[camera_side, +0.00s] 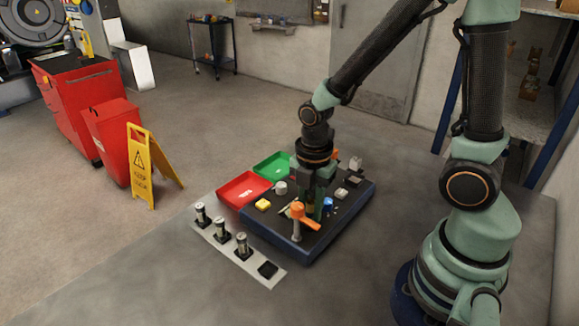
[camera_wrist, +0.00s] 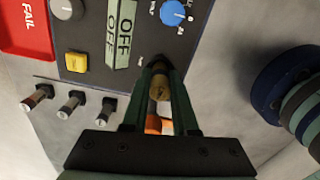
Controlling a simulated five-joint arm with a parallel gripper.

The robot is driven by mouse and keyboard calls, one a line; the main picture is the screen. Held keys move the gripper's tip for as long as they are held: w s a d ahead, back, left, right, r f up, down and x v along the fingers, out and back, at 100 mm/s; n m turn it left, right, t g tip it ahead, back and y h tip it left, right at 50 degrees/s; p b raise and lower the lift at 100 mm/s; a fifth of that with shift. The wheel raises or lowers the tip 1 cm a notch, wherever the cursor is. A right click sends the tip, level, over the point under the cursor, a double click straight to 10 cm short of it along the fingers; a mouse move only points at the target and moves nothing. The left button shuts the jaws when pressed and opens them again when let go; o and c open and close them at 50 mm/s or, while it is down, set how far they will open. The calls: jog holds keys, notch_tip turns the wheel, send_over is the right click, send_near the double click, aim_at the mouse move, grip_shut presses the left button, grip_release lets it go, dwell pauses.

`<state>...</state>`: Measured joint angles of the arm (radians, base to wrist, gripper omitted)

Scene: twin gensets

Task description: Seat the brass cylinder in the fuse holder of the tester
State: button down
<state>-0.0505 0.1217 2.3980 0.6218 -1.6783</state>
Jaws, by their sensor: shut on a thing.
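The tester (camera_side: 285,244) is a dark panel with blue sides on the table; its face also shows in the wrist view (camera_wrist: 205,30). My gripper (camera_side: 310,210) points down over the tester's front part. In the wrist view my gripper (camera_wrist: 160,75) is shut on the brass cylinder (camera_wrist: 160,88), which sits between the two green fingers. In the side view the fingers and the orange lever hide the cylinder. The fuse holder lies hidden or too dark to make out near the fingertips, so I cannot tell whether the cylinder touches it.
An orange lever (camera_side: 304,215) on a grey post stands close by my fingers. A blue knob (camera_wrist: 173,13) and yellow button (camera_wrist: 76,62) are near. A grey strip (camera_side: 256,258) holds three cylinders and one empty socket. Red (camera_side: 228,188) and green (camera_side: 263,167) trays lie behind.

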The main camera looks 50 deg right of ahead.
jog(key=shift+f, duration=0.4)
dwell(0.6)
jog(key=shift+c, duration=1)
grip_release()
jog(key=shift+r, duration=3.5)
jog(key=shift+r, duration=0.1)
jog(key=shift+w+r+m, duration=0.1)
jog(key=shift+r+m, duration=0.15)
jog(key=shift+m, duration=0.25)
notch_tip(320, 180, up, 11)
jog(key=d+m+t, duration=0.1)
jog(key=m+t, duration=0.4)
jog(key=m, duration=1.3)
jog(key=shift+s+d+m+t, duration=0.25)
jog(key=shift+s+m+t, duration=0.05)
jog(key=shift+s+m, duration=0.1)
